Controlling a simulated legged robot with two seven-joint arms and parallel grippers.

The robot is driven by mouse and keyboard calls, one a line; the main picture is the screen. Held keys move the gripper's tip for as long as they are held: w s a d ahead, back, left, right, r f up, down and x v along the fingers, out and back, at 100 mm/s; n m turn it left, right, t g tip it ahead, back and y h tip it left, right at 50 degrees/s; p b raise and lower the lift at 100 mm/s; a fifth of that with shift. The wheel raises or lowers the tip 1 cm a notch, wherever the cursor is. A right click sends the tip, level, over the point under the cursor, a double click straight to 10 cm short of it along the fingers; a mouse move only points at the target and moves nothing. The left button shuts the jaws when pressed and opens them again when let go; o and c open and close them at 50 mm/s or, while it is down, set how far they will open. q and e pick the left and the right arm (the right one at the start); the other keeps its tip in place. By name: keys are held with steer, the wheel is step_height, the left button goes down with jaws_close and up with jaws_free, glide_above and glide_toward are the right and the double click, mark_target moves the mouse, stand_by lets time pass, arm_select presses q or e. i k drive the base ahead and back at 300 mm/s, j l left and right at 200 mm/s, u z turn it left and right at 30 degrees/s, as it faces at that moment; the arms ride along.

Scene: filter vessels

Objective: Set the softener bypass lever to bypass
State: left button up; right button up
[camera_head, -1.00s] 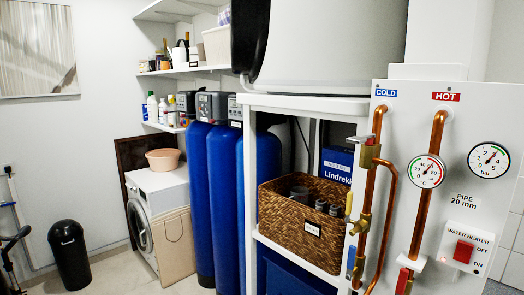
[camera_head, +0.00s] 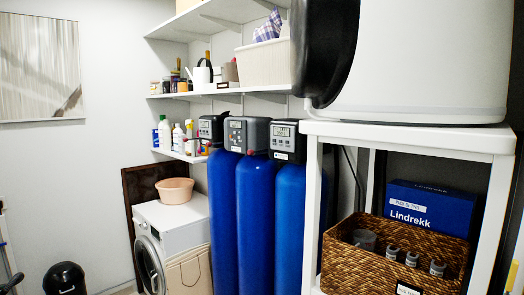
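Three tall blue vessels (camera_head: 255,220) stand side by side in the middle of the head view. Each has a dark control head with a small display: the left head (camera_head: 211,131), the middle head (camera_head: 247,135) and the right head (camera_head: 287,141). I cannot make out a bypass lever on any of them. The backs of the heads and the lower ends of the vessels are hidden or out of frame. Neither of my grippers shows in the view.
A white stand (camera_head: 410,138) with a large white tank (camera_head: 425,65) and a wicker basket (camera_head: 335,278) is at the right. A washing machine (camera_head: 182,228) stands left of the vessels. Shelves (camera_head: 222,95) hang behind. A black bin (camera_head: 65,280) is at the lower left.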

mark_target(250, 152)
steer(key=i+j+z, duration=0.15)
steer(key=i+j, duration=0.15)
steer(key=i+j+z, duration=0.15)
steer(key=i+j, duration=0.25)
steer(key=i+j+z, duration=0.15)
steer(key=i+j, duration=0.25)
steer(key=i+j+z, duration=0.15)
steer(key=i+j, duration=0.2)
steer(key=i+j+z, duration=0.15)
steer(key=i+j, duration=0.15)
steer(key=j, duration=0.25)
steer(key=i+j+z, duration=0.15)
steer(key=j, duration=0.35)
steer(key=i, duration=0.1)
